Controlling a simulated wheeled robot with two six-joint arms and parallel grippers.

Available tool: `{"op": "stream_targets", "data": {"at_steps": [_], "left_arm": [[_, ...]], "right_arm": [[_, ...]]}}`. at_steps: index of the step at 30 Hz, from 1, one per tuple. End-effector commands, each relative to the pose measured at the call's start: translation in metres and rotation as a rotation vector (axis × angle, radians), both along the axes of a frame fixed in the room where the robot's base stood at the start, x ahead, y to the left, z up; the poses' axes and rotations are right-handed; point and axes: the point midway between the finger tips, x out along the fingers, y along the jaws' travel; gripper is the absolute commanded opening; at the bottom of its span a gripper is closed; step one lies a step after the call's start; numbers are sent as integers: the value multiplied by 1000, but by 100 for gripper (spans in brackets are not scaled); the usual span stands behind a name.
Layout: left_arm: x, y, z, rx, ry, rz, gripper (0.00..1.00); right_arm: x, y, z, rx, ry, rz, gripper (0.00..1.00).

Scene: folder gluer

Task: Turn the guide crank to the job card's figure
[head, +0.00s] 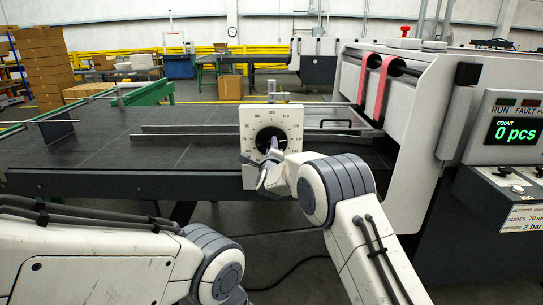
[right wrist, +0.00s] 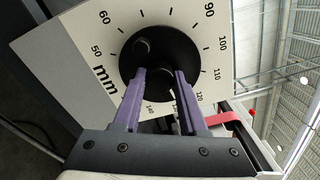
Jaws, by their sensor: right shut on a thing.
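The guide crank (head: 271,140) is a black round disc on a white dial plate (head: 249,118) with a scale in mm, at the front edge of the dark feed table. The disc (right wrist: 186,52) and its scale fill the right wrist view, with a small round knob (right wrist: 142,47) on its face. My right gripper (head: 270,158) is at the lower part of the disc. Its purple fingers (right wrist: 160,88) are shut on a dark crank handle, mostly hidden between them. I cannot read the set figure. The job card (head: 522,217) shows guides 70 mm. My left gripper is out of view.
The dark feed table (head: 100,150) reaches left with thin metal guide rails (head: 190,133). The white machine body (head: 410,115) with red belts (head: 385,78) stands right of the dial. A counter display (head: 515,131) reads 0 pcs. Cardboard boxes (head: 45,65) stand back left.

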Motion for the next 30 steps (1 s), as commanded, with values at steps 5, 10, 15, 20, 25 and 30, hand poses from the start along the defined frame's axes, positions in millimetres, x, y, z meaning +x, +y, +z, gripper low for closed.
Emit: {"op": "stream_targets", "data": {"at_steps": [5, 10, 15, 20, 25, 30], "left_arm": [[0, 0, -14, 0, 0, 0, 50], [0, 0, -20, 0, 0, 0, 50], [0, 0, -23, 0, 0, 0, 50], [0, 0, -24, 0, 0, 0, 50], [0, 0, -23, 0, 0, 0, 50], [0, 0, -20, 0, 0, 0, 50]], "right_arm": [[0, 1, -3, -167, 1, 2, 0], [0, 1, -3, -329, 2, 2, 0], [0, 1, -2, -490, 2, 2, 0], [0, 2, -1, -643, 3, 3, 0], [0, 2, -1, -805, 3, 4, 0], [0, 2, -1, -967, 3, 4, 0]]}}
